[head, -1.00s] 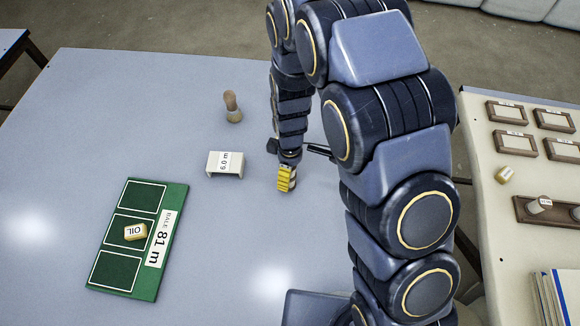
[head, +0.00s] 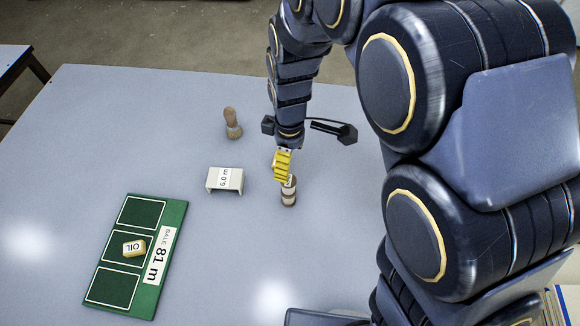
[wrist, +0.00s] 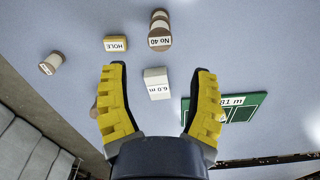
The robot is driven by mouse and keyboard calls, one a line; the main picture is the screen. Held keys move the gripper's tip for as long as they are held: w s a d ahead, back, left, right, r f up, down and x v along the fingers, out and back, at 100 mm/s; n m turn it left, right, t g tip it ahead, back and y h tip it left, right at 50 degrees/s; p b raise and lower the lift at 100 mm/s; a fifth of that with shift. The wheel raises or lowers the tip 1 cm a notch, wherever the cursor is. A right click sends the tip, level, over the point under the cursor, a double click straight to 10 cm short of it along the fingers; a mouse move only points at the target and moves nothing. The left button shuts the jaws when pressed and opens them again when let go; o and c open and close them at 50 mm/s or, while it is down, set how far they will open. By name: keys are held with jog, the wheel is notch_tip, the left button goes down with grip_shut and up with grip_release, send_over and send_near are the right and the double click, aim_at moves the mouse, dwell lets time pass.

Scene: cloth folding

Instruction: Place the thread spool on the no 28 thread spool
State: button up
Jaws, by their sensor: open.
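A stack of thread spools (head: 289,190) with brown ends and pale bands stands upright on the table in the head view. In the wrist view the stack (wrist: 160,38) shows at the top centre, with the label "No 40" on its near spool. No label reading 28 is legible. Another spool (wrist: 51,64) lies apart at the left of the wrist view. My gripper (head: 283,165) is just behind and above the stack in the head view, its yellow fingers overlapping the stack's top edge.
A white "6.0 m" block (head: 225,180) stands left of the stack. A wooden peg-like object (head: 232,123) stands behind it. A green "81 m" board (head: 171,230) with an "OIL" block (head: 134,247) lies at left. A yellow "HOLE" block (wrist: 116,44) is beside the stack.

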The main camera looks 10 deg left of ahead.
jog(key=shift+r, duration=0.35)
jog(key=s+d+r+m, duration=0.6)
jog(key=s+d+m, duration=0.1)
jog(key=s+m, duration=0.1)
jog(key=s+d+r+m+g, duration=0.1)
jog(key=s+d+r+m, duration=0.5)
jog(key=s, duration=0.5)
jog(key=shift+s+d+r+m+g, duration=0.15)
jog(key=shift+d+r+m+g, duration=0.2)
jog(key=shift+d+m, duration=0.8)
